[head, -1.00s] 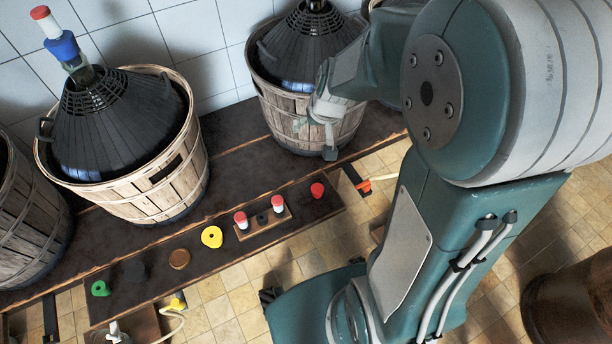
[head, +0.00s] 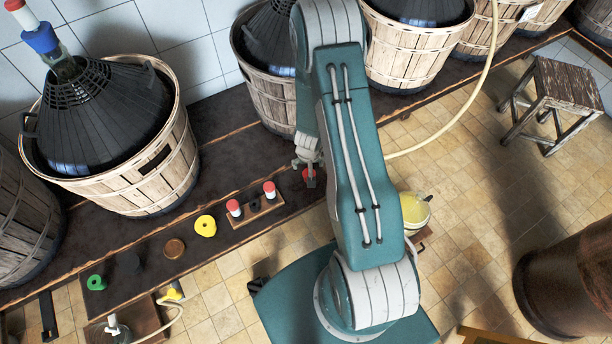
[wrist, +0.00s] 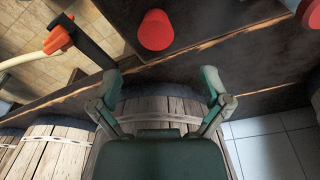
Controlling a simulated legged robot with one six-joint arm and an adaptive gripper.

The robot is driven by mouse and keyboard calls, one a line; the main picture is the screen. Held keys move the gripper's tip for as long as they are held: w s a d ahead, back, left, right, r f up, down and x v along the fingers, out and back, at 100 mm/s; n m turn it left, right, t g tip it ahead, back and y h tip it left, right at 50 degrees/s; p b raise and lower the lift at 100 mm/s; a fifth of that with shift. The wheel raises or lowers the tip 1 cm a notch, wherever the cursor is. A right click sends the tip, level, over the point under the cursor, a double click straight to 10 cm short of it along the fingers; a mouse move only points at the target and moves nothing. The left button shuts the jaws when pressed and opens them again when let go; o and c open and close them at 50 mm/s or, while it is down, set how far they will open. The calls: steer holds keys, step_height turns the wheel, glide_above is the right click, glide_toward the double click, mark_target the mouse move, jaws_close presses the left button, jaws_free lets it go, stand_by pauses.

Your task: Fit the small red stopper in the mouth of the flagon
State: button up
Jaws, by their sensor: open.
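The small red stopper (head: 308,174) sits on the dark bench near its front edge, partly hidden by my gripper (head: 308,168) in the head view. In the wrist view the red stopper (wrist: 156,30) lies beyond the fingertips, roughly between them and a little left of centre. My gripper (wrist: 164,84) is open and empty, apart from the stopper. I cannot tell for sure which vessel is the flagon. A clear glass neck (head: 114,328) shows at the bottom left, and a yellowish round vessel (head: 413,211) stands right of my arm.
A wooden rack (head: 237,222) holds two red-and-white pieces left of the stopper. Yellow (head: 205,225), brown (head: 174,248) and green (head: 96,283) stoppers lie farther left. Basketed demijohns (head: 165,185) line the wall. A stool (head: 567,86) and copper-brown vessel (head: 575,275) stand right.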

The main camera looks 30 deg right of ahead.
steer(key=shift+w+d+f, duration=0.1)
steer(key=shift+w+f, duration=0.1)
steer(key=shift+f, duration=1.1)
steer(key=shift+w+d+f, duration=0.1)
steer(key=shift+w+f, duration=0.05)
steer(key=shift+f, duration=1.15)
steer(key=shift+w+d+f, duration=0.1)
steer(key=shift+w+f, duration=0.05)
steer(key=shift+f, duration=0.7)
steer(key=shift+w+d+f, duration=0.1)
steer(key=shift+d+f, duration=0.05)
steer(key=shift+f, duration=0.7)
steer(key=shift+w+d+f, duration=0.1)
steer(key=shift+w+f, duration=0.05)
steer(key=shift+f, duration=0.7)
steer(key=c, duration=1)
